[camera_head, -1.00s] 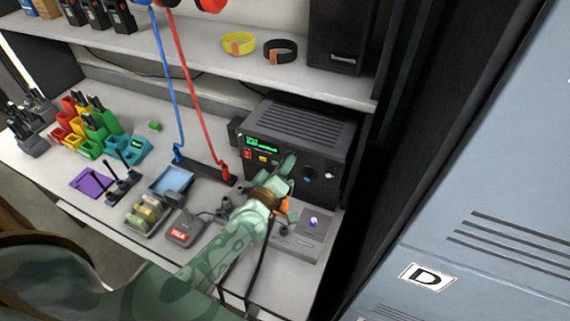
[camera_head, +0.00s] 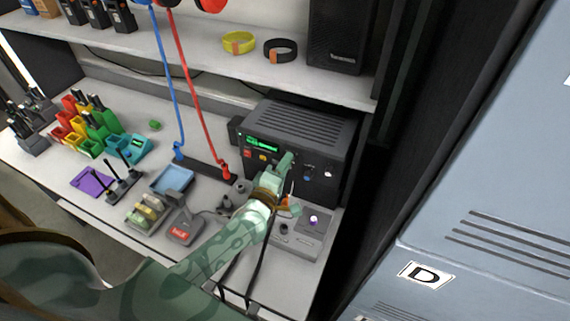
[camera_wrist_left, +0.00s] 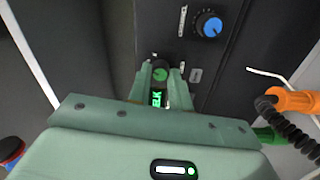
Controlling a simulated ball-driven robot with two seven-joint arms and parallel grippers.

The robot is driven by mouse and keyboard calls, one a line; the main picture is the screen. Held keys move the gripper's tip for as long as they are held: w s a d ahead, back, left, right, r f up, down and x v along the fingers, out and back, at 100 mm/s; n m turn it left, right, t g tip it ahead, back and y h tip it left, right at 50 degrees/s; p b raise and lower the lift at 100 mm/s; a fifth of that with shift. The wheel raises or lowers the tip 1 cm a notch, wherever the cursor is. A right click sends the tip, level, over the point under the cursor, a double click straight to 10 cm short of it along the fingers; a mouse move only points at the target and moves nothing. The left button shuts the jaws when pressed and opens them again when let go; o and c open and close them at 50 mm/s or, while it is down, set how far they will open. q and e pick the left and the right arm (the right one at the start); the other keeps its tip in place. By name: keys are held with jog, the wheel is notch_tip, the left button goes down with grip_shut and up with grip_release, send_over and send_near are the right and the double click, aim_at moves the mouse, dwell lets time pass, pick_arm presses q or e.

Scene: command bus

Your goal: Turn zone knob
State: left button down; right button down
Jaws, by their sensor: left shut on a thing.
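The dark radio unit (camera_head: 300,130) stands on the desk under the shelf, with a green-lit display (camera_head: 262,144) on its front. My left gripper (camera_head: 287,163) reaches its front panel, right of the display. In the left wrist view, my left gripper (camera_wrist_left: 160,79) is shut on a small dark knob with a green face (camera_wrist_left: 160,73), one finger on each side. I cannot read a label that names it the zone knob. A second knob with a blue face (camera_wrist_left: 209,24) sits apart from the fingers; it also shows in the head view (camera_head: 309,173). My right gripper is not in view.
A grey box with a purple button (camera_head: 313,219) sits below the radio. The red cord (camera_head: 194,95) and blue cord (camera_head: 167,75) hang left of it. A grey talk unit (camera_head: 184,228) and coloured holders (camera_head: 95,130) stand further left. A blue locker (camera_head: 500,150) is at right.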

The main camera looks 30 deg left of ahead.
pick_arm(q)
jog(key=c, duration=1.3)
grip_release()
jog(key=s, duration=1.6)
jog(key=shift+s+d+f, duration=0.2)
jog(key=shift+f, duration=0.05)
